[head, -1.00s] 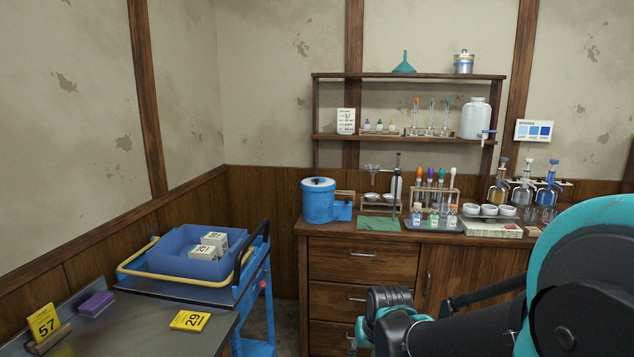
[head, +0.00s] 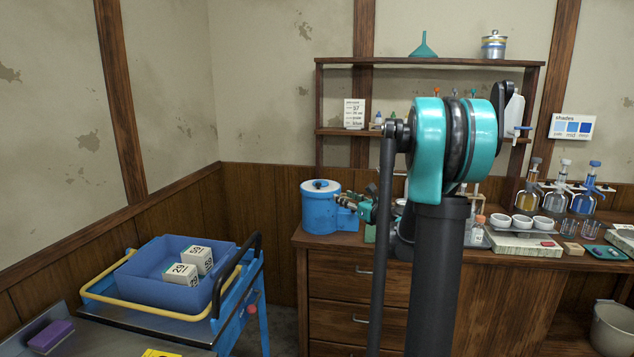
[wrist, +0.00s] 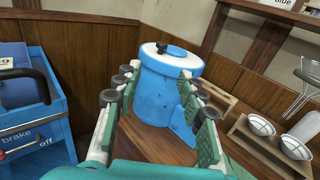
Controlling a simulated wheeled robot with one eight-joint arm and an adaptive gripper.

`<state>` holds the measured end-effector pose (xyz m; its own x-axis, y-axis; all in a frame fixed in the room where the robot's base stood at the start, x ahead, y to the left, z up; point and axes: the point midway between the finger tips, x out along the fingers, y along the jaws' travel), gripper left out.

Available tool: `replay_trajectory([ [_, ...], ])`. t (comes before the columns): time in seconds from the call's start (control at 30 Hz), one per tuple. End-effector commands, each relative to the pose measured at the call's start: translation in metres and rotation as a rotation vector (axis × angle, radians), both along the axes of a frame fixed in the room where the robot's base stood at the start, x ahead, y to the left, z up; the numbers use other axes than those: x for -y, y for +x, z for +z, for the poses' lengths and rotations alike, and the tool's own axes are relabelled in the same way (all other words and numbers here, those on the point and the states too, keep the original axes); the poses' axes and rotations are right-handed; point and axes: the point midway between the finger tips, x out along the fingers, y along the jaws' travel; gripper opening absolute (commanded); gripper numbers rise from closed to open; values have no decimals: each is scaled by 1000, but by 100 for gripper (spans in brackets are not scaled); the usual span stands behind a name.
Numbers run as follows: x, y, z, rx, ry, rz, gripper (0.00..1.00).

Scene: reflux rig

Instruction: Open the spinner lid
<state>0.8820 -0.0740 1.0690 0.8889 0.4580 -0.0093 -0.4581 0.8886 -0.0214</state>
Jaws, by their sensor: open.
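The spinner is a blue cylinder (head: 321,212) with a boxy side housing, standing upright at the left end of the wooden counter. Its pale lid (head: 320,186) with a small dark knob lies closed on top. The lid (wrist: 168,58) and body (wrist: 160,112) also show in the wrist view. My gripper (wrist: 157,84) is open and empty, its two green-padded fingers spread on either side of the spinner in that picture. In the head view my gripper (head: 350,201) is just right of the spinner, partly hidden by my arm. I cannot tell whether it touches it.
A blue cart (head: 238,297) carrying a blue bin (head: 150,272) with white boxes stands left of the counter. A wooden shelf (head: 335,60) hangs above. White bowls (head: 523,222) and glass bottles stand to the right.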

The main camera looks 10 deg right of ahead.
Motion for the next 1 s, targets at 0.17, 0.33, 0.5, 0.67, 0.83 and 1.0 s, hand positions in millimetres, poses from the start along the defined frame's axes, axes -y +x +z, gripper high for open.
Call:
replay_trajectory([
  [0.17, -3, 13, 2, -2, 29, -4, 40],
  [0.33, -16, 38, 1, -3, 27, -2, 40],
  [0.5, -32, 68, 1, -2, 25, -3, 40],
  [0.67, -46, 97, 1, -2, 25, -3, 40],
  [0.83, -61, 125, 1, -2, 24, -3, 40],
  [1.0, -71, 145, 2, -2, 24, -4, 40],
])
